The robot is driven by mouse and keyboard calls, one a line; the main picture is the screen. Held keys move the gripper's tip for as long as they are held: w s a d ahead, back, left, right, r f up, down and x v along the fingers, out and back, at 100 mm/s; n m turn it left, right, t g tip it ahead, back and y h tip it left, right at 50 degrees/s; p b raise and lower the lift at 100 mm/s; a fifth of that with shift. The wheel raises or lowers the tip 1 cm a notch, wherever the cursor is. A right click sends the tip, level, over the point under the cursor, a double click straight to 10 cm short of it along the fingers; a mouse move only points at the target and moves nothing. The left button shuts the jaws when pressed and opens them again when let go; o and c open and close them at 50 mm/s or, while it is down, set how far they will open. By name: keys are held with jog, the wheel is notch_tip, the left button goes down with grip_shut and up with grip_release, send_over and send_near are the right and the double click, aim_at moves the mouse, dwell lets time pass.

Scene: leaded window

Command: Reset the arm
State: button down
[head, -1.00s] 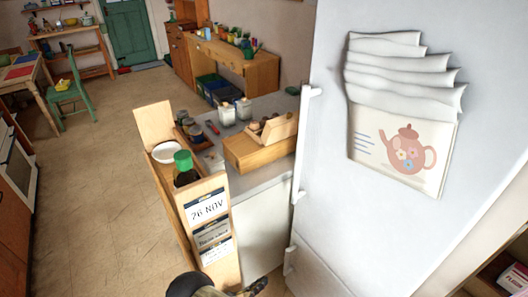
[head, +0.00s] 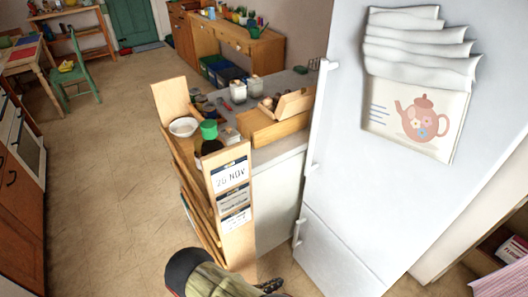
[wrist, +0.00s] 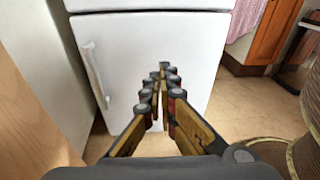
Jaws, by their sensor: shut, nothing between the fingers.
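My gripper (wrist: 162,82) is shut and empty in the wrist view, its fingertips together in front of the lower white fridge door (wrist: 150,50). The gap between the tips and the door cannot be judged exactly. In the head view, my arm shows low at the bottom centre, with a small dark part of the gripper (head: 270,286) beside it, near the foot of the fridge (head: 345,225). Most of the gripper is hidden or out of that view.
A wooden rack (head: 238,225) with a date card, bottle and white bowl (head: 184,127) stands left of the fridge. A wooden box (head: 270,129) sits on the counter. A ribbed round object (wrist: 306,155) is at the wrist view's right. Open floor (head: 110,190) lies left.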

jog(key=s+d+r+m+g+y, duration=0.1)
jog(key=s+r+m+g+y, duration=0.3)
jog(key=r, duration=0.6)
jog(key=s+r+m+g+y, duration=0.1)
jog(key=r+m+g+y, duration=0.15)
jog(key=r+m, duration=0.5)
jog(key=s+d+r+m+g+y, duration=0.1)
jog(key=s+r+m+g+y, duration=0.2)
jog(key=r, duration=0.9)
jog(key=s+d+r+m+t+y, duration=0.1)
jog(key=d+r+m+t, duration=0.3)
jog(key=r, duration=0.7)
jog(key=s+d+r+m+t+y, duration=0.2)
jog(key=d+r+m+t+y, duration=0.1)
jog(key=d+r, duration=0.5)
notch_tip(320, 180, up, 4)
jog(key=shift+d+f+m+t+y, duration=0.15)
jog(key=shift+d+m+t+y, duration=0.2)
jog(key=shift+m, duration=0.9)
jog(key=c, duration=2.6)
grip_release()
jog(key=shift+s+a, duration=0.1)
jog(key=shift+a, duration=0.05)
